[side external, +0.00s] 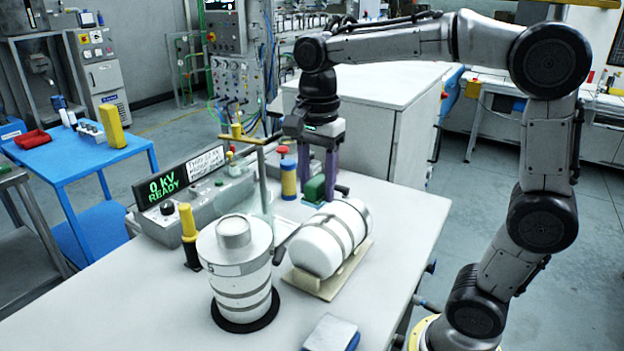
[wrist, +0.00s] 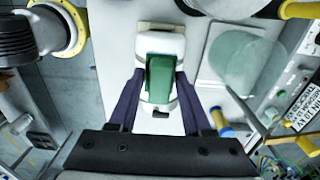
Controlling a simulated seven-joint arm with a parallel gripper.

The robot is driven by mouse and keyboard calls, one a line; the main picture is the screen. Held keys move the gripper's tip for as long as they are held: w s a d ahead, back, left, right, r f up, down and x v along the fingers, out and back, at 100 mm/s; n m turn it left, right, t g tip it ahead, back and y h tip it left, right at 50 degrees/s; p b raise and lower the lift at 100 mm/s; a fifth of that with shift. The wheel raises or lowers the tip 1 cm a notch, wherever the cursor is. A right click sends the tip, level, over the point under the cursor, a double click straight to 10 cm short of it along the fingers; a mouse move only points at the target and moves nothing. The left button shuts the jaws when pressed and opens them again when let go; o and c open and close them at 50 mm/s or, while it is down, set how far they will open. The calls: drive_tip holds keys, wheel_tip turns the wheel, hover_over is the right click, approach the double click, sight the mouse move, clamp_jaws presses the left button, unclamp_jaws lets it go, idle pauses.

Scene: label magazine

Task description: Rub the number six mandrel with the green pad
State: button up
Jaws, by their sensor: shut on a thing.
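My gripper (wrist: 159,76) has its purple fingers closed around the green pad (wrist: 160,78), pointing down at the table. In the side view the green pad (side external: 315,188) shows between the fingertips, just behind a white banded cylinder (side external: 322,243) lying on a pale cradle (side external: 327,283). A second white banded cylinder (side external: 236,262) stands upright on a black disc. I can read no number six on either cylinder, so I cannot tell which is the mandrel. In the wrist view a white body shows around and below the pad; I cannot tell whether they touch.
A control box with a display reading "0 KV READY" (side external: 172,188) stands at the table's left. Yellow-handled rods (side external: 188,222), a blue and yellow post (side external: 289,180) and a clear panel (side external: 258,190) crowd the middle. A blue-white block (side external: 331,333) lies at the front.

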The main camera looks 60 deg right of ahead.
hover_over(316, 232)
drive_tip(key=shift+d+f, duration=0.1)
drive_tip(key=shift+f, duration=2.65)
drive_tip(key=shift+d+f, duration=0.3)
drive_tip(key=shift+f, duration=0.5)
clamp_jaws()
drive_tip(key=shift+d+r, duration=0.1)
drive_tip(key=shift+d, duration=2.9)
drive_tip(key=shift+a, duration=3.4)
drive_tip(key=shift+d+r, duration=0.1)
drive_tip(key=shift+r, duration=3.95)
